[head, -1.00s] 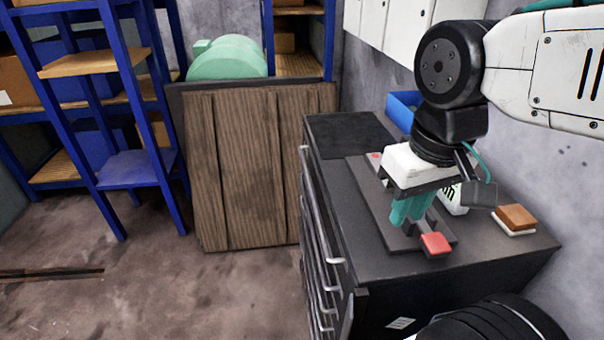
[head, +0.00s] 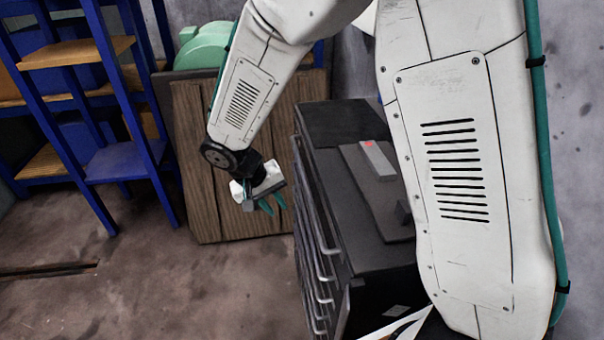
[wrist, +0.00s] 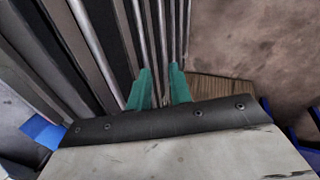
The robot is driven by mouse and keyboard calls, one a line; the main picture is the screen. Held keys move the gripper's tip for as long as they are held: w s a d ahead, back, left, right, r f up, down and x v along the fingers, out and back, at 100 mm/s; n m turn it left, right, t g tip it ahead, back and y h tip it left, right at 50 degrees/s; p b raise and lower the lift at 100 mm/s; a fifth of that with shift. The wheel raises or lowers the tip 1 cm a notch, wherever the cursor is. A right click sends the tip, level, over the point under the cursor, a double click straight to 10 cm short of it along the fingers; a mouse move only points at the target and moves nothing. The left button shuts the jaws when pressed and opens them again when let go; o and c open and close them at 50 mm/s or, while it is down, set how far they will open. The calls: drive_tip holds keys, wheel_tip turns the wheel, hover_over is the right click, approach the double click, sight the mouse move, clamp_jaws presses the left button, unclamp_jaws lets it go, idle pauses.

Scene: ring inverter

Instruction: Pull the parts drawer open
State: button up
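The dark drawer cabinet (head: 385,290) stands right of centre in the head view. Its left-facing front carries several drawers with long metal handles (head: 327,268). In the wrist view these handles (wrist: 138,40) run as pale bars beyond my fingers. Which drawer is the parts drawer I cannot tell. My gripper (head: 272,205) is low in front of the cabinet's far end, its teal fingers apart. In the wrist view my gripper (wrist: 161,75) shows a gap between the fingertips. A handle bar lines up with that gap, but whether it lies between the fingers I cannot tell. No drawer visibly stands out.
A dark plate (head: 366,195) with a grey, red-ended piece (head: 378,160) lies on the cabinet top. A wooden crate (head: 200,150) stands behind my gripper. Blue shelving (head: 115,160) is at the left. The floor (head: 190,290) left of the cabinet is clear.

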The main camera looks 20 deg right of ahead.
drive_tip(key=a+f, duration=0.4)
drive_tip(key=f, duration=0.4)
drive_tip(key=n+t+h, duration=0.6)
drive_tip(key=t+h, duration=0.3)
approach(302, 171)
drive_tip(key=f+x, duration=0.1)
drive_tip(key=x, duration=0.8)
drive_tip(key=shift+w+d+r, duration=0.1)
drive_tip(key=shift+w+d, duration=0.1)
drive_tip(key=shift+d, duration=0.15)
drive_tip(key=shift+c, duration=0.3)
clamp_jaws()
